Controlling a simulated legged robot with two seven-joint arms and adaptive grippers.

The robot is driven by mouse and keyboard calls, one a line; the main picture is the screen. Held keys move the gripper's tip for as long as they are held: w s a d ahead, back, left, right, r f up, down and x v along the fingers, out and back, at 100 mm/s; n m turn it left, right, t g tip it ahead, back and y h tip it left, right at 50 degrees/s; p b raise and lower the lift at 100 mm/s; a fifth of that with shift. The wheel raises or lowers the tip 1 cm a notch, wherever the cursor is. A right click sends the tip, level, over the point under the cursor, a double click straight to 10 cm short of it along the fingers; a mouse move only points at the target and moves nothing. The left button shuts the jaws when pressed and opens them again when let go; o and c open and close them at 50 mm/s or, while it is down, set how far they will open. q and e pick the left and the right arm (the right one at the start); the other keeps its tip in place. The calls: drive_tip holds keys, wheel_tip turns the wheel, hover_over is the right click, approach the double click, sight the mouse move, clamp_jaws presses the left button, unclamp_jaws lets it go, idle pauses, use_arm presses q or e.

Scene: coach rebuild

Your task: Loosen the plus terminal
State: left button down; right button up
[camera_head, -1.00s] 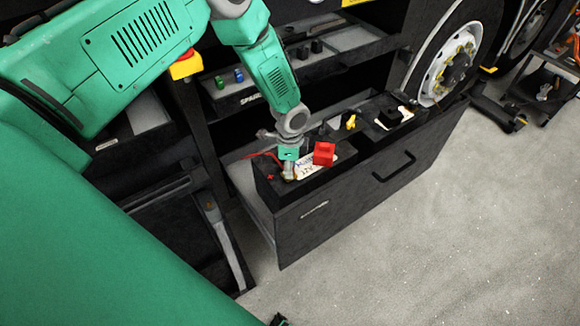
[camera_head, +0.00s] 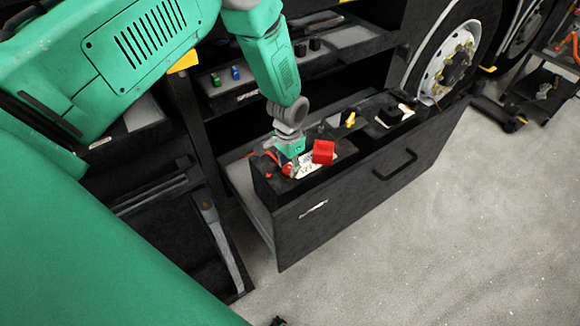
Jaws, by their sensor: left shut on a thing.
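A dark battery (camera_head: 272,188) sits in the open drawer, with a red plus mark and a white label (camera_head: 310,164) on its top. A red cap (camera_head: 323,152) stands tilted on the battery top, just right of my left gripper. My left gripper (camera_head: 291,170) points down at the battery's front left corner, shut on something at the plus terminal. The terminal itself is mostly hidden by the fingers. A red cable (camera_head: 273,158) runs beside the gripper on its left. My right gripper does not show.
The drawer's front panel (camera_head: 345,210) has a handle (camera_head: 395,165). A second battery with a black cap (camera_head: 389,117) and a yellow piece (camera_head: 351,120) lie further back. A wheel (camera_head: 447,62) stands behind. Shelves with small parts are above.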

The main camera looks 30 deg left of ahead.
use_arm(q)
drive_tip(key=n, duration=0.4)
drive_tip(key=shift+s+f+n+b, duration=0.25)
drive_tip(key=shift+s+n+b, duration=0.05)
drive_tip(key=shift+s+b, duration=0.05)
drive_tip(key=shift+n, duration=1.8)
drive_tip(key=c, duration=1.2)
unclamp_jaws()
drive_tip(key=shift+w, duration=0.15)
drive_tip(key=shift+r, duration=0.1)
drive_tip(key=shift+r, duration=0.1)
